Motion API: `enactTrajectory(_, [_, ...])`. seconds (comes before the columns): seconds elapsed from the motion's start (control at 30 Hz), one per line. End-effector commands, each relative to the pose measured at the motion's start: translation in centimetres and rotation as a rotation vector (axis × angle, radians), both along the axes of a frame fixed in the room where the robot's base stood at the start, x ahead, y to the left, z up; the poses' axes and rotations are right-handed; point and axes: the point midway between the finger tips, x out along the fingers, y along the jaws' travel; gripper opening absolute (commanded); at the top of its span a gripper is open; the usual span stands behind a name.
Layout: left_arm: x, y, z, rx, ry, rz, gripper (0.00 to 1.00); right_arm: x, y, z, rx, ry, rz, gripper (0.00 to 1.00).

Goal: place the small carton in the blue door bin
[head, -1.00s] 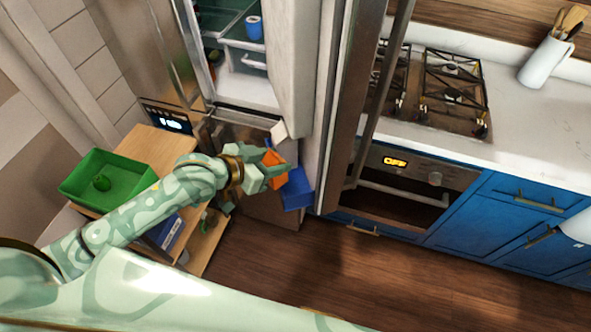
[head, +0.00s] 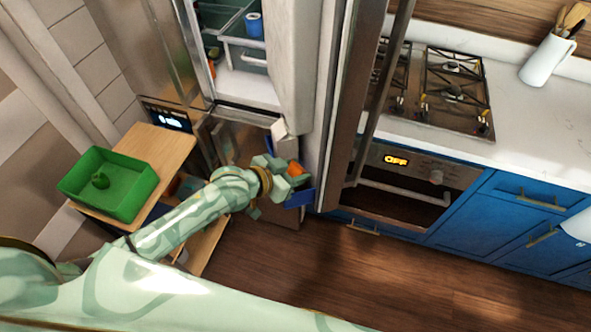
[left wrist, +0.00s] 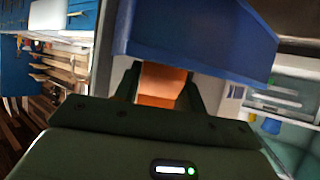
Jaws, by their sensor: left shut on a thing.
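The small carton is orange (head: 296,168) and is held at the end of my left gripper (head: 284,172), beside the open fridge door. In the left wrist view the carton (left wrist: 161,86) sits between the two dark fingers of my left gripper (left wrist: 160,94), which is shut on it. The blue door bin (head: 300,198) is low on the fridge door, partly hidden by my gripper. In the left wrist view a blue bin wall (left wrist: 195,42) crosses just beyond the fingertips and covers the carton's far end. I cannot tell whether the carton is inside the bin. My right gripper is not in view.
The fridge door (head: 297,60) stands open beside the oven (head: 400,180). A wooden stand holds a green box (head: 133,205) at the left. A blue cup (head: 254,25) is in the fridge. The wooden floor (head: 330,270) in front is clear.

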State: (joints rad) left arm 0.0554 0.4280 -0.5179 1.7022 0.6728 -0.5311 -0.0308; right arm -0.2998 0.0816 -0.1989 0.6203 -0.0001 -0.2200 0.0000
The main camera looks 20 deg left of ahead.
Motion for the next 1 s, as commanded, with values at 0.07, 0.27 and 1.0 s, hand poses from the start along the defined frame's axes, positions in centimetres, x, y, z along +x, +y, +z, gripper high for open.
enactTrajectory(0.07, [0.0, 0.0, 0.1, -0.001, -0.001, 0.000, 0.12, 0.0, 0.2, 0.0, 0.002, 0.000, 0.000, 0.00])
enactTrajectory(0.27, [0.0, 0.0, -0.1, 0.000, 0.000, 0.000, 0.50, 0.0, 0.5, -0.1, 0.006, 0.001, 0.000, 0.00])
enactTrajectory(1.0, [-7.2, 4.9, 4.8, 0.002, 0.001, -0.002, 0.50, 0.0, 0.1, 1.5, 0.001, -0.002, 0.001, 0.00])
